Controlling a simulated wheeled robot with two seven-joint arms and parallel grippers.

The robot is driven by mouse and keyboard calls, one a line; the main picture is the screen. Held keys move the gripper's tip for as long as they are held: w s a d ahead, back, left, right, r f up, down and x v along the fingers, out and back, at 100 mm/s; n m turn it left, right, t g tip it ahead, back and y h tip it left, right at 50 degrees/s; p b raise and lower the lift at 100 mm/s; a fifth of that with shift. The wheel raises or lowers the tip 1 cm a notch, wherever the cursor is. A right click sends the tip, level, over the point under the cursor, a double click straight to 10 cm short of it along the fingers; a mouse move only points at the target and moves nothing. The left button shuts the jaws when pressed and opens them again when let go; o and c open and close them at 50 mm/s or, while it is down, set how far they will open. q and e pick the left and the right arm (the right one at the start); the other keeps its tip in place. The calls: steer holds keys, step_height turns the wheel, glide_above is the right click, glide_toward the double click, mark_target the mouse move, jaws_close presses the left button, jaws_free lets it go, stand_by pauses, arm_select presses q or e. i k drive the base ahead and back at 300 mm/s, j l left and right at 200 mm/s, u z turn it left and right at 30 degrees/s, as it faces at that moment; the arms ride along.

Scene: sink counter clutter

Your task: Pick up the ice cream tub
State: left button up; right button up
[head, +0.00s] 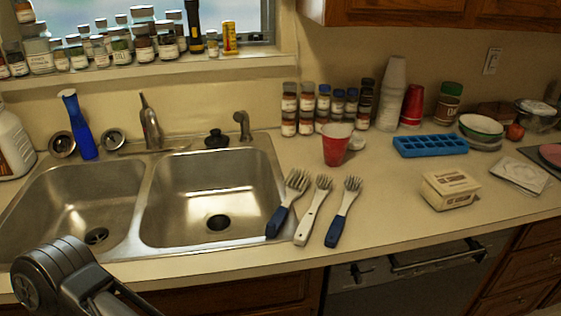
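A cream-coloured, roughly box-shaped tub (450,188) with brown lettering on its lid and side stands on the right part of the counter. It looks like the ice cream tub, though the lettering is too small to read. It stands upright with nothing touching it. A grey joint and link of my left arm show in the bottom left corner, far from the tub. Neither of my grippers is in view.
A blue ice tray (430,145) and a red cup (336,145) stand behind. White packets (520,173) lie to the right. Bare counter surrounds the tub.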

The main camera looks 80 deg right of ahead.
mark_target(446, 188)
steer(key=z, duration=5.2)
